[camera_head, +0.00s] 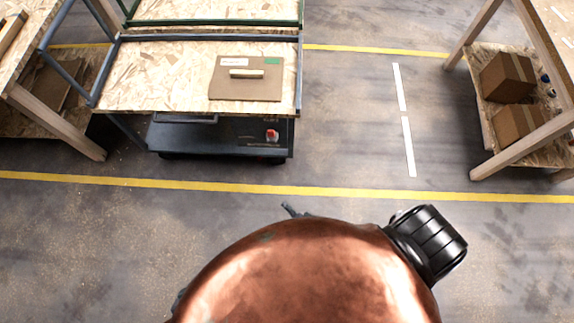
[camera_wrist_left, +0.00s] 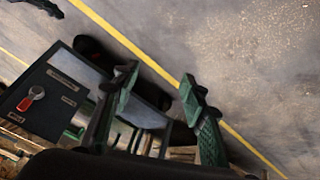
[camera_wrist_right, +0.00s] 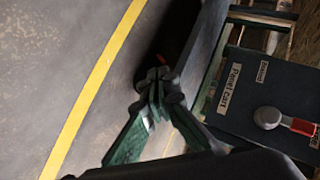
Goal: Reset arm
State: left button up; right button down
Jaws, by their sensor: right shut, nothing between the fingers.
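My right gripper (camera_wrist_right: 157,90) is shut and empty in the right wrist view, its green fingers meeting at the tips. In the head view only a small dark part of it (camera_head: 293,211) shows at the lower middle; the rest is hidden. My left gripper (camera_wrist_left: 158,84) is open in the left wrist view, its two fingers apart with nothing held between them. I cannot make it out in the head view. Both grippers are clear of the cart.
A dark cart with a wooden top (camera_head: 150,75) stands ahead, carrying a brown panel (camera_head: 245,90) with a pale handle. The cart's labelled side shows a red switch (camera_wrist_right: 300,126). A table with boxes (camera_head: 507,78) stands right, another table left.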

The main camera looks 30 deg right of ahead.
dwell(0.5)
